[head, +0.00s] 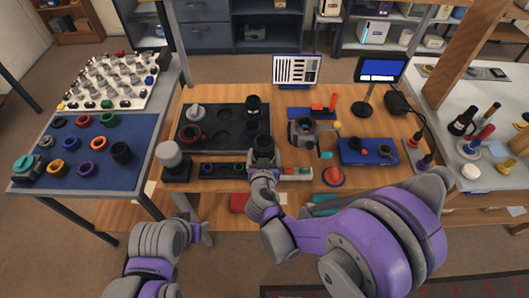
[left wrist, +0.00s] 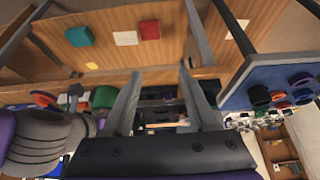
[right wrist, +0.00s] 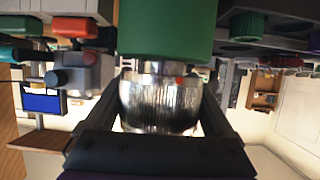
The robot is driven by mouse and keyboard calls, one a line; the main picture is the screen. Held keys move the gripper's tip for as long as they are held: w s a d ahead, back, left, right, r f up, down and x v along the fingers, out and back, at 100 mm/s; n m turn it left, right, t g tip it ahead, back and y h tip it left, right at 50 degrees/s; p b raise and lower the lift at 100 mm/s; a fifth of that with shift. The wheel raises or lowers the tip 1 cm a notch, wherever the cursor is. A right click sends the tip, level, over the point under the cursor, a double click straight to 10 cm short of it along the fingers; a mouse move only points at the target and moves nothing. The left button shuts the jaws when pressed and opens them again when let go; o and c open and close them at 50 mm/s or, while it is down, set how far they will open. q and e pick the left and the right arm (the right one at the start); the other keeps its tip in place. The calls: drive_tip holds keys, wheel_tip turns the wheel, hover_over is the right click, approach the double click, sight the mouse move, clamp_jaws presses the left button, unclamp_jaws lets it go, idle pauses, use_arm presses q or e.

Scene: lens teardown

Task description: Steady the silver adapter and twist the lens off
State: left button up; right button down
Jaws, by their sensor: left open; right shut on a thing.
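In the right wrist view the silver adapter (right wrist: 160,103), a shiny ribbed ring, sits between the fingers of my right gripper (right wrist: 165,95), which is shut on it. A wide green cylinder (right wrist: 167,30) adjoins it at the picture's top; whether they are joined, I cannot tell. In the head view my right gripper (head: 263,165) is at the front middle of the bench, with a dark round part (head: 263,147) at its tip. I cannot make out which part is the lens. My left gripper (head: 203,230) is open and empty, low before the bench's front edge; its fingers (left wrist: 162,78) show apart.
A black tray (head: 222,114) lies behind the right gripper. A grey-topped jar (head: 171,155) stands at the bench's left corner. A blue mat (head: 140,150) with several coloured rings is at left. A camera body (head: 301,131) and a blue block (head: 365,157) are to the right.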

use_arm(q)
drive_tip(key=shift+o, duration=1.2)
drive_tip(key=shift+w+d+r, duration=0.15)
drive_tip(key=shift+w+r, duration=0.1)
drive_tip(key=o, duration=0.3)
drive_tip(key=w+d+r, duration=0.2)
drive_tip(key=w, duration=0.1)
drive_tip(key=w+d+r+n, duration=0.1)
drive_tip(key=w+d+r, duration=0.1)
drive_tip(key=w+r, duration=0.1)
drive_tip(key=w+d+r+n+g, duration=0.1)
drive_tip(key=w+d+r, duration=0.2)
drive_tip(key=w, duration=0.1)
drive_tip(key=shift+y, duration=0.3)
drive_tip(key=shift+o, duration=0.2)
drive_tip(key=n+y, duration=0.2)
drive_tip(key=n, duration=0.2)
approach(261, 145)
drive_tip(key=w+f, duration=0.1)
drive_tip(key=w, duration=0.1)
drive_tip(key=x, duration=1.2)
drive_tip(key=shift+d+f, duration=0.25)
drive_tip(key=shift+d, duration=0.05)
drive_tip(key=shift+s, duration=0.1)
clamp_jaws()
drive_tip(key=shift+a+n+g, duration=0.1)
drive_tip(key=shift+n+g, duration=0.4)
drive_tip(key=shift+n, duration=0.7)
